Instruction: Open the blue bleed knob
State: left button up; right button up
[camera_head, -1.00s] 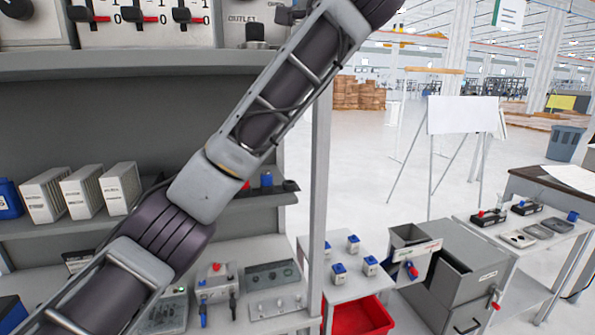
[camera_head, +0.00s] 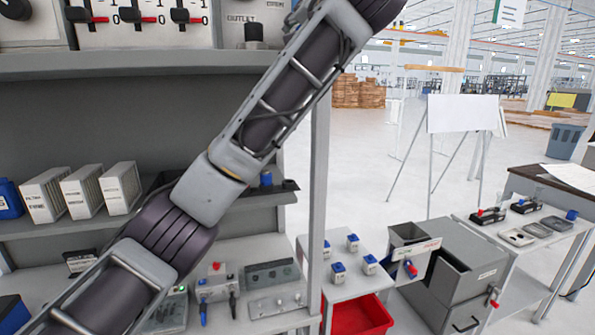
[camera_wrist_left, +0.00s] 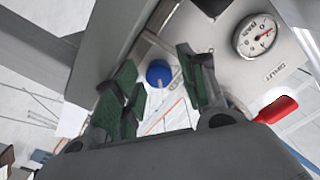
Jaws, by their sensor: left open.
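The blue bleed knob (camera_wrist_left: 158,73) is a small round knob on a grey panel in the left wrist view. My left gripper (camera_wrist_left: 161,77) is open, with one green-padded finger to either side of the knob in the picture. The fingers appear apart from the knob; how far it lies beyond them is hard to tell. In the head view my left arm crosses from lower left to the top edge, and I cannot make out its gripper or the bleed knob there. My right gripper is in neither view.
A round pressure gauge (camera_wrist_left: 257,36) and a red handle (camera_wrist_left: 276,109) are close to my left gripper. A grey upright post (camera_head: 319,170) stands beside the shelves. Filter boxes (camera_head: 82,192) sit on the shelf, and a red bin (camera_head: 362,316) is below.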

pick_arm(q)
jog(key=shift+w+d+f+n+p, duration=0.1)
jog(key=shift+n+p, duration=0.05)
jog(key=shift+n, duration=0.6)
jog(key=shift+w+d+n+p, duration=0.1)
jog(key=shift+n+p, duration=0.05)
jog(key=shift+n, duration=0.6)
jog(key=shift+n+p, duration=0.45)
jog(key=shift+n, duration=1.05)
jog(key=shift+a+n+p, duration=0.1)
jog(key=shift+n+p, duration=0.4)
jog(key=shift+n, duration=0.5)
jog(key=shift+n+p, duration=0.5)
jog(key=shift+n, duration=0.2)
jog(key=shift+n+p, duration=0.4)
jog(key=shift+n, duration=0.1)
jog(key=shift+s, duration=0.1)
